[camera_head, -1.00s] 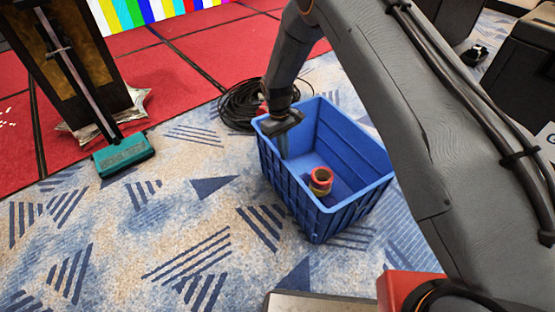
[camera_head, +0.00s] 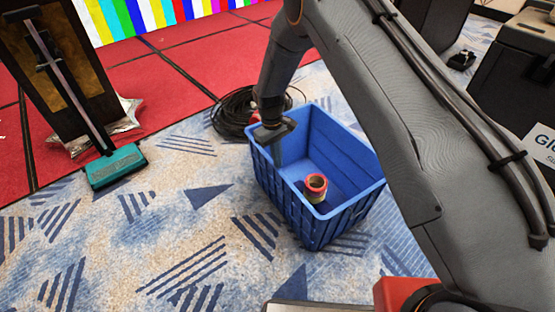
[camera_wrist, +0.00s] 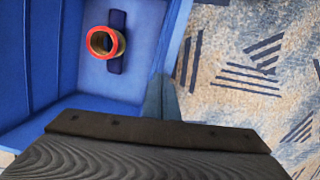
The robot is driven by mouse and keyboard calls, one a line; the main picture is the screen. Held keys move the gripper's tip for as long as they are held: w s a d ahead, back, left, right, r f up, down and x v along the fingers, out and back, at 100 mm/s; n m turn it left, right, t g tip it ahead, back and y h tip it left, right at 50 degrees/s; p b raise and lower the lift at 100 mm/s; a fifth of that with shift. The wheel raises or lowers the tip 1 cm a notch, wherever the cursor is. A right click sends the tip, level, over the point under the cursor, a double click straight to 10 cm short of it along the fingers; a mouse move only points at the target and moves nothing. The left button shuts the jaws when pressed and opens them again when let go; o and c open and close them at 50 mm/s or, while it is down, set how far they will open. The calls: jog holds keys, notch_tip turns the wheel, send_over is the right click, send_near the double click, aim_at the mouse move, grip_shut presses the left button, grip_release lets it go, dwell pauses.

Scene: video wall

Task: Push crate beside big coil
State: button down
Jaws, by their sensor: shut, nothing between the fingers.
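The blue crate (camera_head: 345,212) stands upright on the patterned carpet in the head view. A red-rimmed, ring-shaped object (camera_head: 316,186) sits inside it; the wrist view also shows this object (camera_wrist: 103,42). The big black cable coil (camera_head: 226,113) lies on the floor behind and left of the crate, partly hidden by my arm and the crate. My gripper (camera_head: 279,158) is shut and empty, pointing down at the crate's left side. In the wrist view my fingers (camera_wrist: 161,97) are close to the crate wall's rim; I cannot tell whether they touch it.
Red floor panels (camera_head: 165,75) lie behind. Dark cases (camera_head: 520,75) stand at right. Open carpet lies left of and in front of the crate.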

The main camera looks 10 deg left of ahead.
jog(key=shift+s+d+f, duration=0.3)
jog(key=shift+d+f, duration=0.1)
jog(key=shift+d, duration=0.05)
jog(key=shift+w+r+p, duration=0.1)
jog(key=shift+r+p, duration=0.4)
jog(key=shift+r, duration=0.2)
